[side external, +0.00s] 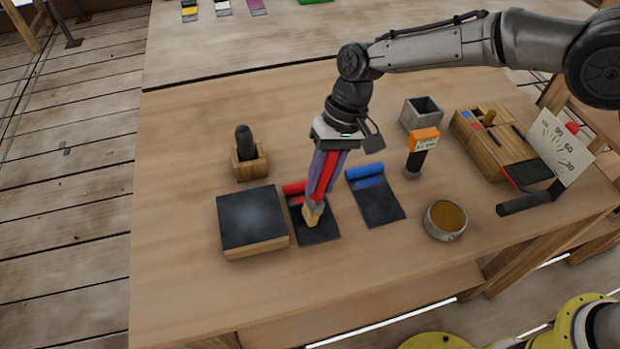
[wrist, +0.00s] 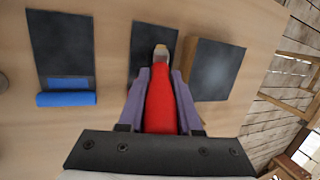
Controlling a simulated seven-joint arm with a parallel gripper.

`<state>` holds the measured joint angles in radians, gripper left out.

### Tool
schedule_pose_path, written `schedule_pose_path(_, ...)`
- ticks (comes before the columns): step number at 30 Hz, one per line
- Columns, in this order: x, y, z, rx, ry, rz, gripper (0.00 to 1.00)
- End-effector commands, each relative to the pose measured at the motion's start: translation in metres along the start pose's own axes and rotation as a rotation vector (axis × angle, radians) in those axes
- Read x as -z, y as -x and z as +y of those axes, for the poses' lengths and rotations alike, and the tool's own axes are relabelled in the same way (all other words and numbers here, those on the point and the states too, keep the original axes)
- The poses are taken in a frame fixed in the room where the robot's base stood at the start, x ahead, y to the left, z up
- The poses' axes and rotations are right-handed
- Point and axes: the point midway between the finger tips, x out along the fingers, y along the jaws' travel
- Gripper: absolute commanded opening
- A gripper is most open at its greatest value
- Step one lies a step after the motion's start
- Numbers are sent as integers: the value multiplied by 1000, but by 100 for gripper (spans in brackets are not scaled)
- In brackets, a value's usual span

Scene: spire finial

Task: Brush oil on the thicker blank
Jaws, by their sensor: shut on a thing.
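My gripper (side external: 318,194) is shut on a red-handled brush (wrist: 161,105), which points down with its pale bristles lowest. The bristle end is over the dark blank with the red roll (side external: 323,233) and looks to be at its surface; exact contact is unclear. This blank also shows in the wrist view (wrist: 146,40), partly hidden by the brush. A second dark blank with a blue roll (side external: 380,207) lies to its right, and in the wrist view (wrist: 60,50) at left. I cannot tell which blank is thicker. A round bowl (side external: 445,236) holds amber liquid, apparently oil.
A dark-topped wooden block (side external: 252,218) stands just left of the red-roll blank. Behind are a wooden holder (side external: 250,168) with a dark peg and a grey square cup (side external: 422,113). An orange-topped tool (side external: 424,140), a wooden box (side external: 493,145) and a dial gauge (side external: 560,147) stand right.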

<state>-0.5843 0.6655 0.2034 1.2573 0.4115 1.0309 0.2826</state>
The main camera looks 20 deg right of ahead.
Motion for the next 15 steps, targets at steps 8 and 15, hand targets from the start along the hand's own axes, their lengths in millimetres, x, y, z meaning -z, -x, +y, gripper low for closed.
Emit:
schedule_pose_path(8,-4,8,25,-1,-2,-2,0)
schedule_pose_path(15,-6,14,46,0,-2,-1,0)
